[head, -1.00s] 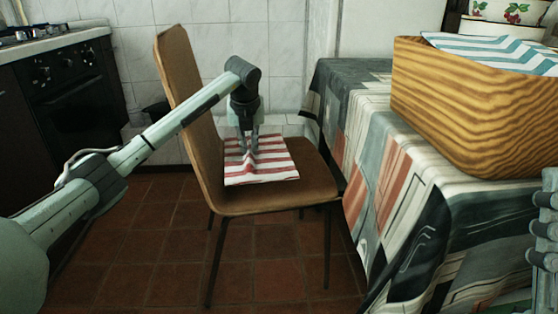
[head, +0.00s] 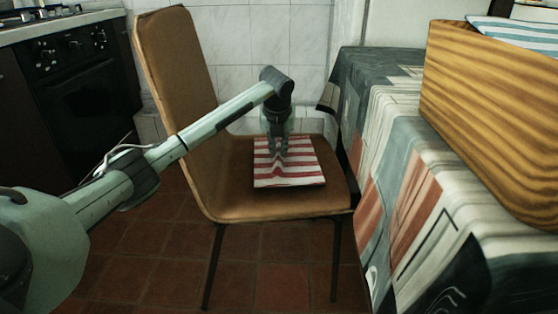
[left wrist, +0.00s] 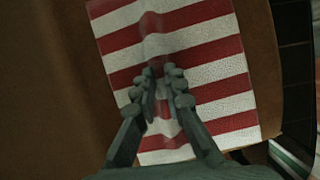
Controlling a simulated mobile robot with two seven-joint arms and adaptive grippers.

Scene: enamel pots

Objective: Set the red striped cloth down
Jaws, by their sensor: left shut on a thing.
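The red striped cloth (head: 290,176) lies on the seat of a brown chair (head: 225,203). It is red and white, roughly square, with a raised ridge in its middle. My left gripper (head: 278,153) points down onto the cloth and is shut on that ridge. In the left wrist view the two fingers of my left gripper (left wrist: 157,95) stand close on either side of a pinched fold of the cloth (left wrist: 205,60). The cloth looks spread on the seat around the fold. My right gripper is not in view.
A table with a patterned tablecloth (head: 385,150) stands right of the chair. On it is a wooden box (head: 490,115) with a blue and white striped cloth (head: 515,35) in it. The chair's backrest (head: 178,65) rises left of the cloth. A black oven (head: 85,90) is at the far left.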

